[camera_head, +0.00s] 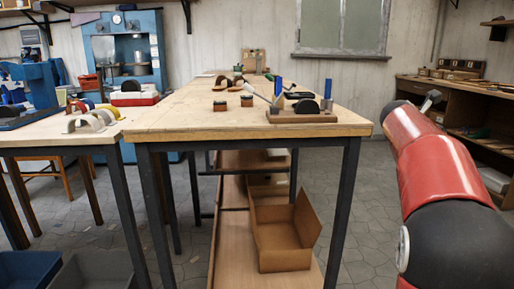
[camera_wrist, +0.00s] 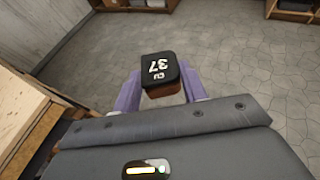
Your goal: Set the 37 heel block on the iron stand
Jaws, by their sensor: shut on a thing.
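The block is held over open floor, to the right of a wooden edge. In the head view my arm is at the right, beyond the table; the block cannot be made out there. On the table's near right is a wooden base (camera_head: 302,117) with a dark rounded piece and blue uprights; I cannot tell whether it is the iron stand.
The long wooden table (camera_head: 190,123) has two small dark-topped brown blocks (camera_head: 247,101) near its middle. An open cardboard box (camera_head: 283,245) sits on its lower shelf. A side bench (camera_head: 70,135) with coloured arched pieces is left. Shelving (camera_head: 470,90) lines the right wall.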

